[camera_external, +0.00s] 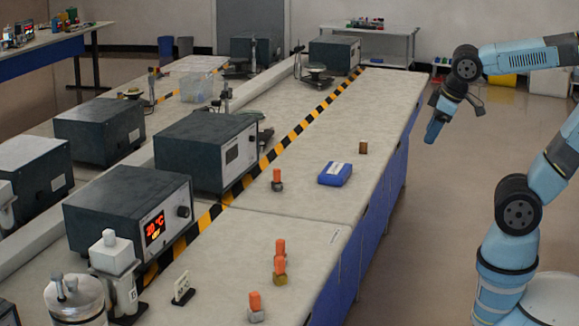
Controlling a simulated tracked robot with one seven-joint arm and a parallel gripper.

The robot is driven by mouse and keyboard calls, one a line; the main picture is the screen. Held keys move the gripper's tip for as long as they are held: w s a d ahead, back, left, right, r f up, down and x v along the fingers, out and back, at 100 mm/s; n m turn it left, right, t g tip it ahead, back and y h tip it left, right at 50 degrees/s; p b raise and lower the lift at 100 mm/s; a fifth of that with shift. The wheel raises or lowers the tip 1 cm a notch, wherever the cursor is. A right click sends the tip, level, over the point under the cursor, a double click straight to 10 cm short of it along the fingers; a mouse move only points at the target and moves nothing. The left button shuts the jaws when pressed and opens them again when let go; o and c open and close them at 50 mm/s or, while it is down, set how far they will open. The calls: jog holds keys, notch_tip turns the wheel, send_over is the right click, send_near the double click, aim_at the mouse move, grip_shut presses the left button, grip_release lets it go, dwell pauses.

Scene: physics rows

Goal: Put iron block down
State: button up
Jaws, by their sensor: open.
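My gripper (432,134) is open and points down, just beyond the right edge of the bench, above the floor. Nothing shows between its fingers, though they are small here. A small brown block (363,148) stands on the bench to the left of my gripper, apart from it. Several small pieces with orange tops stand nearer the camera: one with a grey base (277,185), one with a brass-coloured base (280,279) with another orange top (280,246) just behind it, and one with a grey base (256,316). I cannot tell which piece is the iron block.
A blue box (335,174) lies on the bench (330,205) near the brown block. Dark instrument boxes (205,150) stand along the yellow-black strip (290,139). A small white stand (182,290) is at the front. Clear bench surface surrounds the brown block.

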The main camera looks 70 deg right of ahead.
jog(key=shift+m+t+y, duration=0.3)
jog(key=shift+t+y, duration=0.2)
jog(key=shift+y, duration=0.2)
jog(key=s+a, duration=0.1)
jog(key=s+a+r, duration=0.1)
jog(key=a, duration=0.1)
jog(key=shift+s, duration=0.25)
